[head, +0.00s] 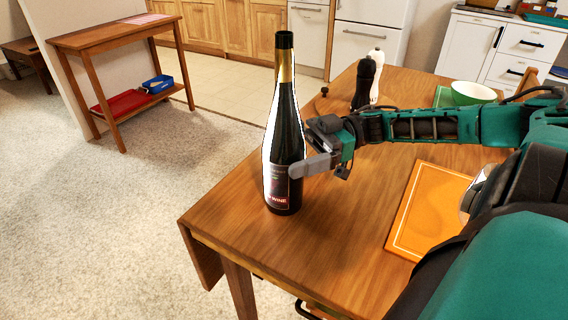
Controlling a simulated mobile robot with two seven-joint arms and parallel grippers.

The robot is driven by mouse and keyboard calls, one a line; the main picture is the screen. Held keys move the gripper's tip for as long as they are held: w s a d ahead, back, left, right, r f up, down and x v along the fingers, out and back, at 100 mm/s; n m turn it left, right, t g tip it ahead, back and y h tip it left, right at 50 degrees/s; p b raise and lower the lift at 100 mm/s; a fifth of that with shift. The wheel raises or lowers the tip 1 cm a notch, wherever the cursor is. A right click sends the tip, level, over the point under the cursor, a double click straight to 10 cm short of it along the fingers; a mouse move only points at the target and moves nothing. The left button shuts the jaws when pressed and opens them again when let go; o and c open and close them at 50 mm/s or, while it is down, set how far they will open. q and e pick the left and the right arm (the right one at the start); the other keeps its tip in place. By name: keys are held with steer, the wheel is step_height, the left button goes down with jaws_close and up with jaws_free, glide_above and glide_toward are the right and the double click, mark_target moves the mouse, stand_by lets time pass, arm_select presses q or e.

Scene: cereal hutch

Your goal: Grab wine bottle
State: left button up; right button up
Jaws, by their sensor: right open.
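The dark wine bottle (284,130) stands upright near the left corner of the wooden table (280,250). It has a gold neck and a dark label with red at the bottom. My right gripper (307,168) comes in from the right and is level with the bottle's label. One grey finger overlaps the bottle's right side in the picture. The other finger is mostly hidden, and I cannot tell whether the gripper touches the bottle. The gripper is open. My left gripper is not in view.
An orange cutting board (430,208) lies on the table under my right arm. Black (363,84) and white (376,72) mills and a green bowl (473,93) stand behind the arm. The table's left edge is close to the bottle. A wooden side table (112,35) stands at back left.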

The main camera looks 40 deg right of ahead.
steer(key=shift+w+a, duration=0.2)
steer(key=shift+a, duration=0.4)
steer(key=shift+c, duration=0.5)
steer(key=c, duration=1.3)
steer(key=shift+c, duration=0.9)
steer(key=shift+r, duration=0.25)
